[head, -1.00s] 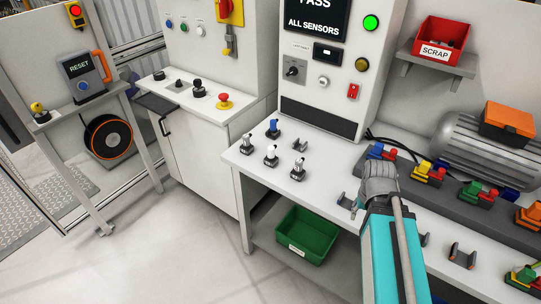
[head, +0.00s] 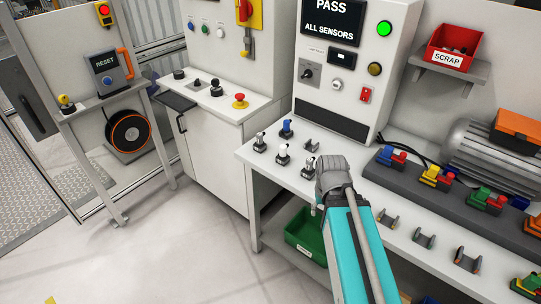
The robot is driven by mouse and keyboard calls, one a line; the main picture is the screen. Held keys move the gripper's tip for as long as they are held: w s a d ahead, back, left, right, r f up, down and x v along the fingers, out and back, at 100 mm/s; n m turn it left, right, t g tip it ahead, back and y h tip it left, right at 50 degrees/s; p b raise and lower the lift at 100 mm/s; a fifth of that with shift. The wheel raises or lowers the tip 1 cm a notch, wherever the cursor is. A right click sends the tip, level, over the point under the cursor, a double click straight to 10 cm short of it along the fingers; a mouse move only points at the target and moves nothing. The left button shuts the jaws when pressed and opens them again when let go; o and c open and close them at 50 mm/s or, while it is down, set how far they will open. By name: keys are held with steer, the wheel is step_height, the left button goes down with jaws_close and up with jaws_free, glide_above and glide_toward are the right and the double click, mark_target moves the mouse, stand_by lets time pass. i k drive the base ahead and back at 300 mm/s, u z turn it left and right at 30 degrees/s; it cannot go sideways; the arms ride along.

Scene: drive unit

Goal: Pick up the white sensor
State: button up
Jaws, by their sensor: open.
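The white sensor (head: 283,153) stands upright in a small dark holder near the front left of the white bench. A blue sensor (head: 287,128) stands behind it, a grey one (head: 260,142) to its left and another pale grey one (head: 307,168) to its right. My gripper (head: 322,190) is at the end of my teal arm, right of the white sensor and apart from it in the picture. Its fingers are mostly hidden by the wrist, and I see nothing held.
An empty holder (head: 311,145) stands behind the sensors, and more holders (head: 424,238) line the bench front. A green bin (head: 300,235) sits below. The tester cabinet (head: 340,85) reads "PASS ALL SENSORS". A dark rail (head: 455,205) carries coloured connectors. A motor (head: 475,145) stands behind.

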mark_target(282, 154)
steer(key=u, duration=0.55)
steer(key=k, duration=0.9)
steer(key=z, duration=0.65)
steer(key=i, duration=1.05)
